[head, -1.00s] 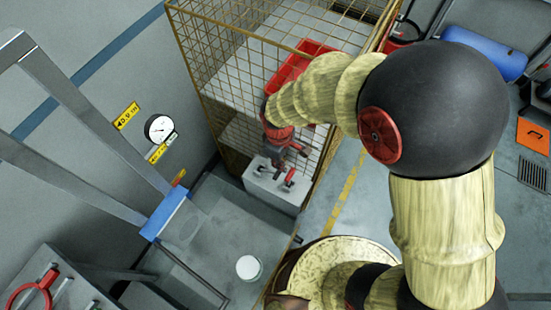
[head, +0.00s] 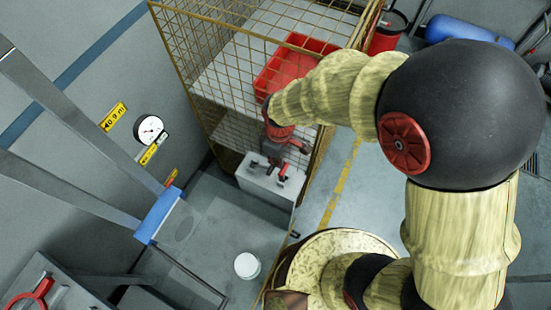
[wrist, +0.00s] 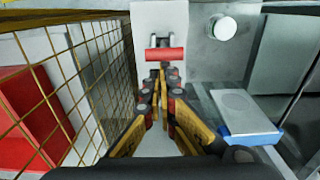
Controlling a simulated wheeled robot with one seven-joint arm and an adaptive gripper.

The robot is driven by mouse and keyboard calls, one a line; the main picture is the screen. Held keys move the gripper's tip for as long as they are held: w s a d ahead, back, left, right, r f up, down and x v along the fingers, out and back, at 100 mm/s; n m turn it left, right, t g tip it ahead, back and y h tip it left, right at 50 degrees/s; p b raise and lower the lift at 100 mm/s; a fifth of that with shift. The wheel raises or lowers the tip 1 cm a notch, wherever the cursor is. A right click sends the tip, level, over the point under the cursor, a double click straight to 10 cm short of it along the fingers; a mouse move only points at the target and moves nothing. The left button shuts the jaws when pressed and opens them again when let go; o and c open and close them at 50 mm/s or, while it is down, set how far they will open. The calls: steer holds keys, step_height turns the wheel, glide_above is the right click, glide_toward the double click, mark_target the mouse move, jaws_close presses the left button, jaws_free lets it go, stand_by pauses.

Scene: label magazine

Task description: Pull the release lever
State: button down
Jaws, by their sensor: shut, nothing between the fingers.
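A red cylindrical handle on a short bracket, which looks like the release lever (wrist: 165,54), is on a pale box (wrist: 158,18) in the wrist view. My gripper (wrist: 162,72) is shut and empty. Its fingertips are just below the middle of the red handle in that view; whether they touch it I cannot tell. In the head view the pale box (head: 262,184) stands at the cage's foot, with the small red lever (head: 283,171) on its top and my gripper (head: 284,157) close above it, partly hiding the top.
A yellow wire cage (head: 215,75) with a red crate (head: 290,65) stands close beside the arm. A white round container (head: 247,265) is on the floor in front. A blue-edged frame (head: 158,214) is at left, near a wall gauge (head: 149,129).

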steer(key=shift+s+d+y+b, duration=0.15)
steer(key=shift+d+y+b, duration=0.15)
steer(key=shift+b, duration=0.15)
steer(key=s+d+t+y+b, duration=0.1)
steer(key=d+b, duration=0.5)
steer(key=b, duration=0.9)
steer(key=s+y, duration=0.1)
steer(key=y, duration=0.1)
steer(key=shift+s+d+f+t+y+b, duration=0.3)
steer(key=shift+s+f+t+y+b, duration=0.05)
steer(key=shift+s+t+y+b, duration=0.05)
stand_by(0.4)
steer(key=v, duration=1.2)
